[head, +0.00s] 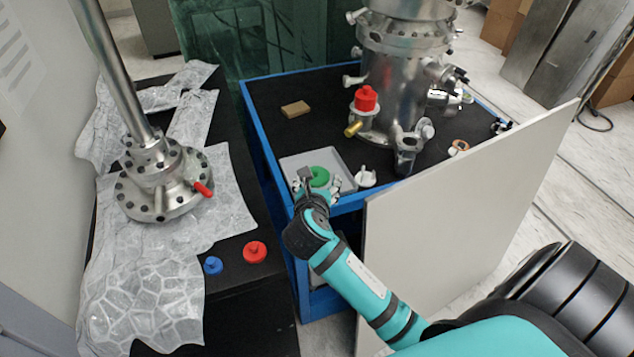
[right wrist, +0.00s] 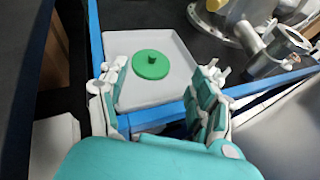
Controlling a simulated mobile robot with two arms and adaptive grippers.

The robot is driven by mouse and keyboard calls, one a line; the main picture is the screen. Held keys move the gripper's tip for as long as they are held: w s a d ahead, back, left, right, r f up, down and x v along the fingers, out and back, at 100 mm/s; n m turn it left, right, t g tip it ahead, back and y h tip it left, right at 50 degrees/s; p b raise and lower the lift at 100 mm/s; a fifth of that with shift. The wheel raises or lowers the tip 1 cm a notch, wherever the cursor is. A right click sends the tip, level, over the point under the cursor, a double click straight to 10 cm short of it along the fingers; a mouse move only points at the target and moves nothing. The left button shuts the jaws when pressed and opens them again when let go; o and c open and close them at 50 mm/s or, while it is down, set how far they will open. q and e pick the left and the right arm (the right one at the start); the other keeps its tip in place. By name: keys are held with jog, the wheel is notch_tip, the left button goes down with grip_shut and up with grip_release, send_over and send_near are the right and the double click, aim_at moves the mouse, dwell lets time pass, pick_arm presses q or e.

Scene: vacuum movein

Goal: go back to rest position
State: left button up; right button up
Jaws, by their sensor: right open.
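My right gripper (head: 318,190) is at the near left corner of the blue-framed cart, over the edge of a grey tray. In the right wrist view its two fingers (right wrist: 160,95) are apart with nothing between them. A green round cap (head: 319,176) lies in the tray beyond the fingertips; it also shows in the right wrist view (right wrist: 151,64). My teal right arm reaches in from the lower right. My left gripper is not in either view.
The cart (head: 262,140) carries a large steel vessel (head: 395,80) with a red cap (head: 365,98). A grey panel (head: 470,210) stands close right of my arm. Left, a black bench holds a steel flange column (head: 160,180), a blue cap (head: 213,265) and a red cap (head: 254,252).

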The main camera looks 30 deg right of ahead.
jog(key=shift+s, duration=0.1)
dwell(0.5)
jog(key=s+a+f+m+g+y, duration=0.2)
jog(key=s+a+f+m+y, duration=0.15)
jog(key=s+m, duration=0.45)
jog(key=s+a+f+m+g+y, duration=0.2)
jog(key=s+a+f+m+g, duration=0.15)
jog(key=s+m, duration=0.55)
jog(key=s+a+f+m+g+y, duration=0.1)
jog(key=s+a+f+m+y, duration=0.25)
jog(key=s+m, duration=0.45)
notch_tip(320, 180, down, 26)
jog(key=s+g, duration=0.2)
jog(key=s+d+f+p, duration=0.1)
jog(key=s+d+f, duration=0.1)
jog(key=s+f, duration=1.3)
jog(key=shift+s+d+g+h, duration=0.2)
jog(key=shift+s+g+h, duration=0.25)
jog(key=shift+s, duration=0.35)
